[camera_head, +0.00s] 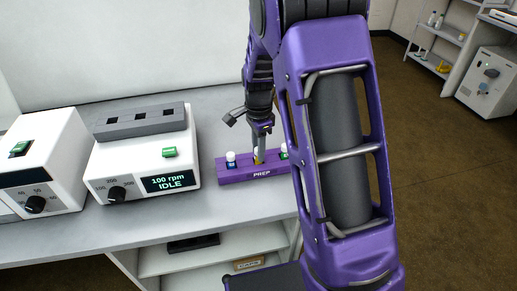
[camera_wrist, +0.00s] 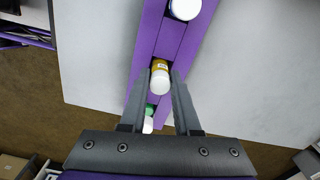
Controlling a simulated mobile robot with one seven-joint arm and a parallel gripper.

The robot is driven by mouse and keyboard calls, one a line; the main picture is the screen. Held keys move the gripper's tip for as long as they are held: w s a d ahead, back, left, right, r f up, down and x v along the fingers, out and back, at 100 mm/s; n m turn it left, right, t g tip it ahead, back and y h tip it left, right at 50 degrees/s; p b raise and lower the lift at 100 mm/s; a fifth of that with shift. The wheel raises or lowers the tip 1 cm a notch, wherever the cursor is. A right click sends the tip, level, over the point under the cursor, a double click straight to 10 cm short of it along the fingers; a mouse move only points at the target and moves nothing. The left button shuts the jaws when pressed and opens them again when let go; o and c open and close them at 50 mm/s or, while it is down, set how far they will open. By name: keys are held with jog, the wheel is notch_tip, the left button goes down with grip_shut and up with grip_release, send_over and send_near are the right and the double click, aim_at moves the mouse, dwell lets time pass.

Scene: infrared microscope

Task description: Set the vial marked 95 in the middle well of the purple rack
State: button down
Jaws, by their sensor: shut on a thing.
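The purple rack (camera_head: 238,177), lettered PREP, lies on the grey bench; it also shows in the wrist view (camera_wrist: 167,42). A yellow-labelled vial (camera_wrist: 160,77) with a white cap is between the fingers of my gripper (camera_wrist: 161,74), which is shut on it. In the head view the yellow vial (camera_head: 258,157) is at the middle of the rack, partly hidden by my gripper (camera_head: 260,151). I cannot read its number or tell whether it is fully seated. A blue-labelled vial (camera_head: 231,159) stands in the left well and a green-labelled vial (camera_head: 284,152) in the right well.
A white shaker (camera_head: 145,160) reading 100 rpm IDLE, with a grey block (camera_head: 140,120) on top, stands left of the rack. Another white device (camera_head: 45,160) is at the far left. Bare bench shows around the rack. A shelf (camera_head: 210,257) is below.

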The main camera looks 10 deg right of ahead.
jog(key=shift+f, duration=0.2)
dwell(0.6)
jog(key=shift+c, duration=0.8)
grip_release()
jog(key=shift+r, duration=0.1)
jog(key=shift+r+p, duration=2.55)
jog(key=shift+r, duration=0.35)
jog(key=shift+w+r, duration=0.1)
